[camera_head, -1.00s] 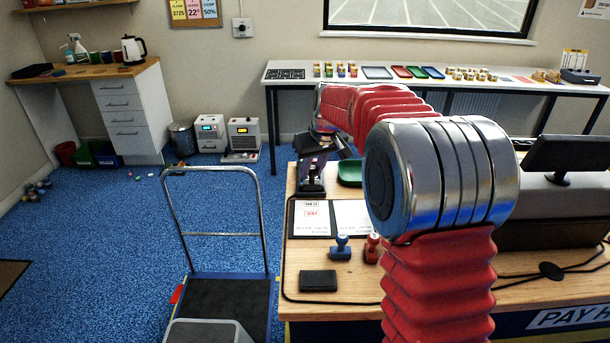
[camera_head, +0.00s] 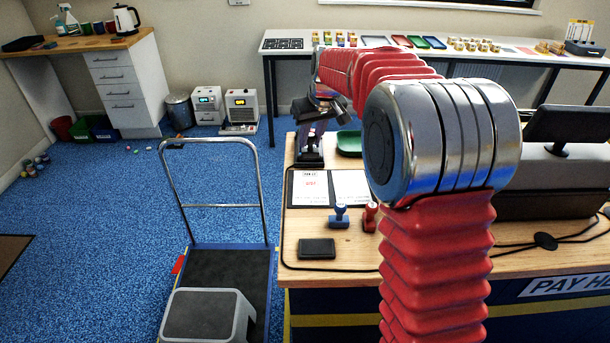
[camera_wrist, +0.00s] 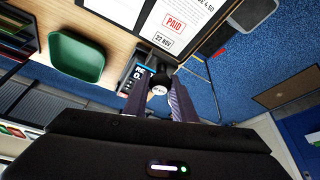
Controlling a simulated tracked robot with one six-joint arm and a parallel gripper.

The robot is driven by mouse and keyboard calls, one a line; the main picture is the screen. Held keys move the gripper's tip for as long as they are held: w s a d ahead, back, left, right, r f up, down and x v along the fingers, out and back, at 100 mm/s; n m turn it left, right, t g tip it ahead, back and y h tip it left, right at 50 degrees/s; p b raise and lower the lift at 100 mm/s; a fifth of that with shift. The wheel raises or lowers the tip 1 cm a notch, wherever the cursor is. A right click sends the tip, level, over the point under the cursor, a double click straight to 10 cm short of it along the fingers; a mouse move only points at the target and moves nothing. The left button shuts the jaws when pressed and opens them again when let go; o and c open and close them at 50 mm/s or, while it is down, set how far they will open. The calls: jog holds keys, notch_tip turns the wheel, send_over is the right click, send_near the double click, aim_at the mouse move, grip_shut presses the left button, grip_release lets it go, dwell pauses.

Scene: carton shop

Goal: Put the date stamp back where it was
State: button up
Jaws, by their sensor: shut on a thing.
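My gripper (camera_head: 311,134) hangs over the back left corner of the wooden counter (camera_head: 340,245), pointing down. In the wrist view its two purple-grey fingers (camera_wrist: 157,98) are shut on the date stamp, whose round black knob (camera_wrist: 159,84) shows between the tips. The stamp's dark body (camera_head: 309,158) shows under the fingers in the head view, at counter level; I cannot tell whether it touches the top. A printed sheet (camera_wrist: 190,17) with red PAID and black 22 NOV marks lies close by.
A blue stamp (camera_head: 340,217), a red stamp (camera_head: 370,217) and a black ink pad (camera_head: 317,248) stand nearer on the counter. A green tray (camera_head: 349,143) is right of my gripper; it also shows in the wrist view (camera_wrist: 77,60). A trolley (camera_head: 232,268) stands left.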

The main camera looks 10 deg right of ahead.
jog(key=s+a+r+m+h, duration=0.1)
jog(key=s+a+m+h, duration=0.1)
jog(key=s+m, duration=0.3)
jog(key=shift+s+r+m, duration=0.3)
jog(key=shift+s+m, duration=0.1)
jog(key=shift+s, duration=0.05)
jog(key=shift+s, duration=0.1)
